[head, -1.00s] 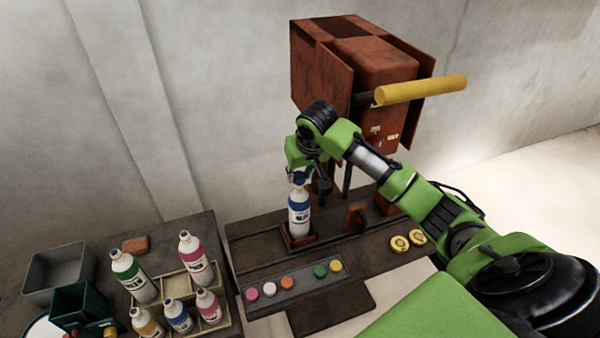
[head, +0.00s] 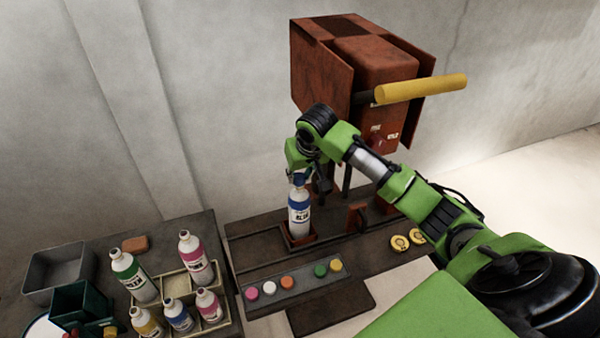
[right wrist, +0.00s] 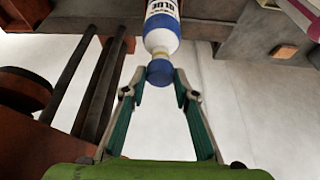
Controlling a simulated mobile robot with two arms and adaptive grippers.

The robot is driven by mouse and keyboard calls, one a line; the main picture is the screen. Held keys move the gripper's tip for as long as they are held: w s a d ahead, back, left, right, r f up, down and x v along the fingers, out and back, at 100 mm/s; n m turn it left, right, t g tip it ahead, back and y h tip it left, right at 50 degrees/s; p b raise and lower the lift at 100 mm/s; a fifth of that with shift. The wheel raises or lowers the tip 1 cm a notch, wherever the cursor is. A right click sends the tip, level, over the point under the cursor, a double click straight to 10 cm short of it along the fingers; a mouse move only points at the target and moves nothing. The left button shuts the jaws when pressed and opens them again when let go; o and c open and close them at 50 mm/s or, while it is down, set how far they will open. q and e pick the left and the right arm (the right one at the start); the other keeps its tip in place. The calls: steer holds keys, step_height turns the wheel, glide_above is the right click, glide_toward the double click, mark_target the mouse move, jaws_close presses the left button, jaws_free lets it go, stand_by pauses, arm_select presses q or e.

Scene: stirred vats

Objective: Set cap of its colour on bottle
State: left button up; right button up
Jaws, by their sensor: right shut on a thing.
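The white bottle with a blue label (head: 299,215) stands upright in a rust-coloured holder (head: 301,240) on the bench. My right gripper (right wrist: 160,76) is shut on the blue cap (right wrist: 160,72), which also shows in the head view (head: 299,180). The cap is in line with the bottle's neck and appears to touch its mouth; whether it is fully seated I cannot tell. The bottle also shows in the right wrist view (right wrist: 161,30). My left gripper is not in view.
Pink (head: 251,294), white (head: 269,288), orange (head: 287,283), green (head: 320,271) and yellow (head: 336,266) caps sit in a rack, with a gap between orange and green. A rusty press with a yellow handle (head: 420,89) stands behind. A crate (head: 226,324) holds several bottles at left.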

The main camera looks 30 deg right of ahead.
steer(key=shift+f, duration=0.55)
steer(key=o, duration=0.8)
steer(key=v, duration=1.2)
